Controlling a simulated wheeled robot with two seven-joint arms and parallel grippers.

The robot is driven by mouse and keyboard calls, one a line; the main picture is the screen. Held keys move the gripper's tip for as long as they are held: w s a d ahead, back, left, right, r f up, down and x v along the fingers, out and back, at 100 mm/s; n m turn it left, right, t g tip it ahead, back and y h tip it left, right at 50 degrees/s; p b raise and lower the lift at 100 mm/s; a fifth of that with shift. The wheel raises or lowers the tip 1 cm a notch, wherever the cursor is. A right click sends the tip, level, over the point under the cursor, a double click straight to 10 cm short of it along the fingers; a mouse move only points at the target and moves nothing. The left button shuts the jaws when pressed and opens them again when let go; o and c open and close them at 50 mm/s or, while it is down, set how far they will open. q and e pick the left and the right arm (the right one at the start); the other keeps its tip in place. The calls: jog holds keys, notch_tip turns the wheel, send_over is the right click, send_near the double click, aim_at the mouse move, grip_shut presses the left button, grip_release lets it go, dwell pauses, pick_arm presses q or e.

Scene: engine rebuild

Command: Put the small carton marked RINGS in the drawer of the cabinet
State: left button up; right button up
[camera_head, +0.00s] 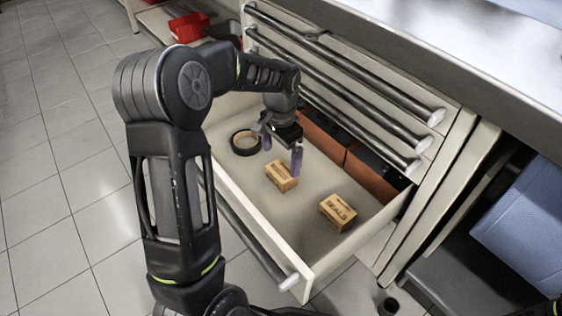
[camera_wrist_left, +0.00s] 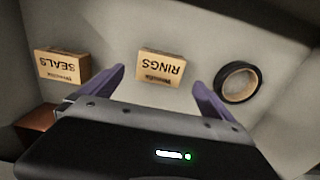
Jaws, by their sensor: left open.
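The small carton marked RINGS (camera_head: 281,175) lies on the floor of the open cabinet drawer (camera_head: 309,268). In the left wrist view the RINGS carton (camera_wrist_left: 160,67) shows beyond and between my fingertips, with its lettering upside down. My left gripper (camera_head: 282,150) is inside the drawer, open, with purple fingers. Nothing is held between them, and the carton appears clear of both fingers. In the left wrist view the open left gripper (camera_wrist_left: 160,85) spans the carton's width. My right gripper cannot be made out.
A carton marked SEALS (camera_head: 338,212) lies in the drawer to the right. A black ring-shaped roll (camera_head: 245,142) lies to the left. Orange boxes (camera_head: 347,155) stand at the drawer's back, below closed drawers (camera_head: 340,85). A red bin (camera_head: 188,27) is at the upper left.

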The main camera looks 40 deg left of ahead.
aim_at(281, 171)
pick_arm(q)
notch_tip(281, 171, up, 5)
jog(key=shift+r+p, duration=0.15)
jog(key=shift+p, duration=0.5)
